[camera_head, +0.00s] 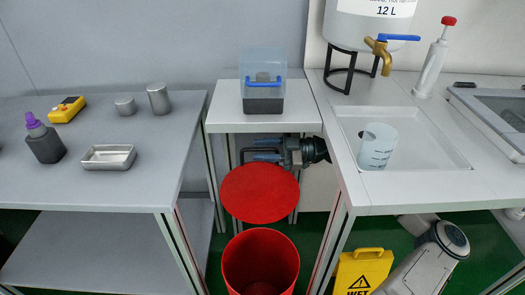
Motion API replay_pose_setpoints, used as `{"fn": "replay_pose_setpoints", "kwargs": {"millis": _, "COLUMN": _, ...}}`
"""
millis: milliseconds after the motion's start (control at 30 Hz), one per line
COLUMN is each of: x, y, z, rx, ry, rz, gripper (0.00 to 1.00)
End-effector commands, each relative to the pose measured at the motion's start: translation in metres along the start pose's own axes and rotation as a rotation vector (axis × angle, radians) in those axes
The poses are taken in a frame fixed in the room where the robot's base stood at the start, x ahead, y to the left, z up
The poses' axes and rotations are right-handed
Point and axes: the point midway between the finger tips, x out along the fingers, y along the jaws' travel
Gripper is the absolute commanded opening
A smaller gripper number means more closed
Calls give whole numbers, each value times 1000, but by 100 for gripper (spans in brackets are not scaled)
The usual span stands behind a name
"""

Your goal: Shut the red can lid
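The red can (260,262) stands on the floor between the two tables, its mouth open toward me and dark inside. Its round red lid (260,192) is raised, standing up at the back of the can. My gripper (266,149) is behind and above the lid's top edge, under the small white middle table, pointing left. Its two blue-tipped fingers are apart, so it looks open. A dark bar shows close to the fingers; I cannot tell whether it touches them. The lid hides the space below my gripper.
The left grey table (120,190) and right white table (420,200) flank the can closely. A clear box (263,95) stands on the middle table. A yellow wet-floor sign (363,270) stands at the can's right. Green floor shows around the can.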

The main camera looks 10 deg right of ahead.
Motion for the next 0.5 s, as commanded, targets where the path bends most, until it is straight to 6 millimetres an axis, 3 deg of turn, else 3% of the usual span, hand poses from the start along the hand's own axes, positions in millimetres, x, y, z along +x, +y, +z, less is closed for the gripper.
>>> {"fn": "replay_pose_setpoints", "kwargs": {"millis": 367, "x": 6, "y": 0, "z": 0, "rx": 0, "ry": 0, "rz": 1, "gripper": 33}}
{"fn": "replay_pose_setpoints", "kwargs": {"millis": 467, "x": 6, "y": 0, "z": 0, "rx": 0, "ry": 0, "rz": 1, "gripper": 5}}
{"fn": "replay_pose_setpoints", "kwargs": {"millis": 500, "x": 6, "y": 0, "z": 0, "rx": 0, "ry": 0, "rz": 2, "gripper": 0}}
